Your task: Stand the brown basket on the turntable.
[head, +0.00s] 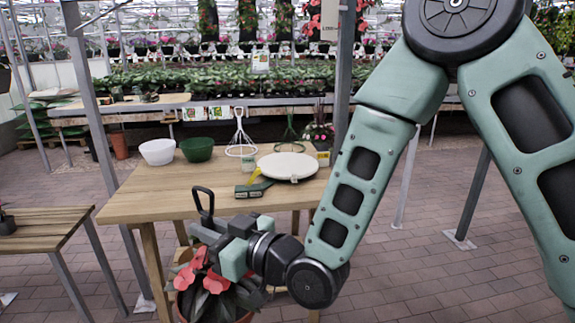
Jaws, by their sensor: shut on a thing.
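The brown basket (242,319) holds a plant with red flowers and dark leaves. It is at the bottom of the head view, in front of the table, and the frame cuts off its lower part. A black loop handle (203,197) rises above my gripper. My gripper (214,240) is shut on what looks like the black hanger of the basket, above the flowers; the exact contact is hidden. The turntable (288,165) is a pale round disc on the right part of the wooden table, farther back than my gripper. Its top looks bare.
The wooden table (145,205) carries a white bowl (157,152), a green bowl (197,150), a white hanger (240,148) and a green tool (254,188) before the turntable. A metal post (343,75) stands behind. A slatted bench (40,232) is at left.

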